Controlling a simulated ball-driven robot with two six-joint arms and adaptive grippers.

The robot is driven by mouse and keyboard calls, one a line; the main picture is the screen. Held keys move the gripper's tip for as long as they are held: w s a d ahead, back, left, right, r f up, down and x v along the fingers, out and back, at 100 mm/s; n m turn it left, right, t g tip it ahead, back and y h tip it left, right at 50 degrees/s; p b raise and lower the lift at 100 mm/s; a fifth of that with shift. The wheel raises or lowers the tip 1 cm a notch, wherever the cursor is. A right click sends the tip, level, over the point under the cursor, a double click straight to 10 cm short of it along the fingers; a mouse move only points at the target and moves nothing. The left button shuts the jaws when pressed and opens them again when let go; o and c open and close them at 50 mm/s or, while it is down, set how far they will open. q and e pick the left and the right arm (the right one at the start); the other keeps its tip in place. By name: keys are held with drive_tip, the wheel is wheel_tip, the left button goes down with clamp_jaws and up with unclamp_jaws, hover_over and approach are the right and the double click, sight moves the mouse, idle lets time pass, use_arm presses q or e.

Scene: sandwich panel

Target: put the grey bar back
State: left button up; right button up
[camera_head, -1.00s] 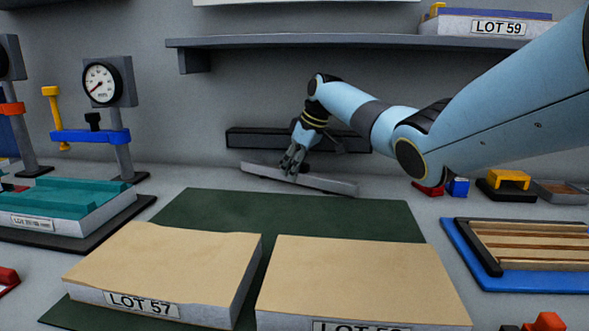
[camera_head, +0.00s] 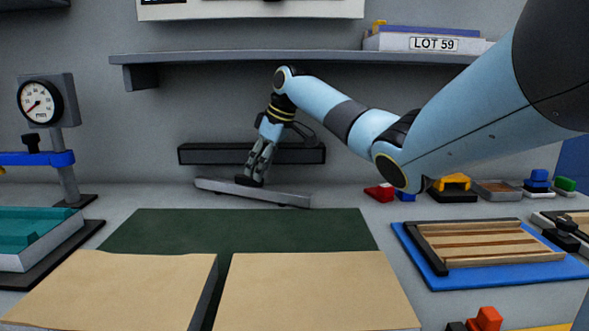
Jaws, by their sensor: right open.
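The grey bar (camera_head: 285,198) lies slantwise at the back of the bench, its left end farther back than its right. A black part shows on top near its middle. My right gripper (camera_head: 252,176) points down at this black part, with open fingers. The fingers overlap the part in view, and I cannot tell whether they touch it. A dark ledge (camera_head: 212,154) runs along the wall just behind and above the bar, partly hidden by my right gripper. My left gripper is not in view.
A green mat (camera_head: 240,230) with two tan-topped panels (camera_head: 315,290) fills the front. A dial gauge stand (camera_head: 66,175) is at left, a blue tray (camera_head: 440,280) with a wooden frame at right.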

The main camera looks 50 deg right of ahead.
drive_tip(key=s+d, duration=0.1)
drive_tip(key=s, duration=0.4)
drive_tip(key=s+d, duration=0.1)
drive_tip(key=s, duration=0.2)
drive_tip(key=shift+s+d+f, duration=0.15)
drive_tip(key=shift+s+d, duration=0.05)
drive_tip(key=shift+d, duration=0.1)
drive_tip(key=shift+s+d+p, duration=0.1)
drive_tip(key=shift+s+p, duration=0.2)
drive_tip(key=shift+s, duration=0.35)
